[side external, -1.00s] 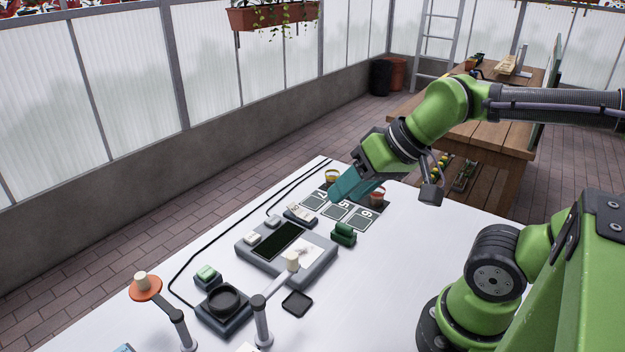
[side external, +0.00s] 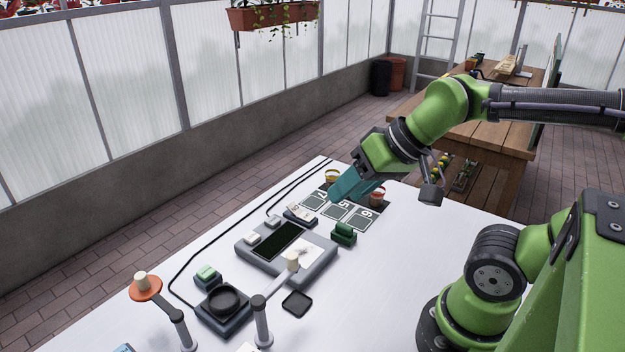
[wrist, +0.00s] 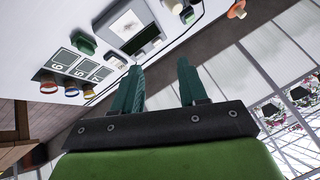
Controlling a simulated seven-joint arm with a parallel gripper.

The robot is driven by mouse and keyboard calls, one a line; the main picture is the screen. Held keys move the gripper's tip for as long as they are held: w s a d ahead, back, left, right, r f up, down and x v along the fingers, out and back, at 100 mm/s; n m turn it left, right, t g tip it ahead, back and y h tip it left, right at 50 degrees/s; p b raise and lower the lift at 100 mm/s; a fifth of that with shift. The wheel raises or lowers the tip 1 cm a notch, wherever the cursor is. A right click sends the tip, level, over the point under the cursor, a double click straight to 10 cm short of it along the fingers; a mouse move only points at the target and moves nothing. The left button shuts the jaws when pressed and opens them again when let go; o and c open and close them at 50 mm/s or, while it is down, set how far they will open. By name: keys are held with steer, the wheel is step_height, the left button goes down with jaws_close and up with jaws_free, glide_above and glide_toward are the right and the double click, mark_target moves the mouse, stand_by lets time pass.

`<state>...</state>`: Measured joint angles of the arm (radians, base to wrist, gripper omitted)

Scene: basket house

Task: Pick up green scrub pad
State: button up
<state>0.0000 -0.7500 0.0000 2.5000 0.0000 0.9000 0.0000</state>
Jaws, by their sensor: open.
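A dark green block-like thing (side external: 343,234), which looks like the green scrub pad, sits on the white table beside the right corner of a grey device. It also shows in the wrist view (wrist: 84,45), at the upper left. My gripper (side external: 338,190) is above the far end of the table, over the numbered mat, higher than the pad and apart from it. In the wrist view its two teal fingers (wrist: 160,82) are spread with nothing between them. The pad lies to the left of the fingers there.
The grey device (side external: 290,252) with a dark screen fills the table's middle. A numbered mat (side external: 352,226) with small cups lies at the far end. A black round dish on a base (side external: 224,300) and an orange disc on a post (side external: 145,288) stand nearer. The table's right side is clear.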

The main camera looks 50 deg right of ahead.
steer(key=o, duration=0.5)
steer(key=n+g+h, duration=0.2)
steer(key=n+g, duration=0.2)
steer(key=g, duration=0.3)
glide_above(347, 226)
step_height(347, 226, down, 8)
steer(key=r, duration=0.1)
step_height(347, 226, down, 11)
steer(key=shift+s+d+f, duration=0.1)
steer(key=shift+s, duration=0.05)
steer(key=shift+f, duration=2.85)
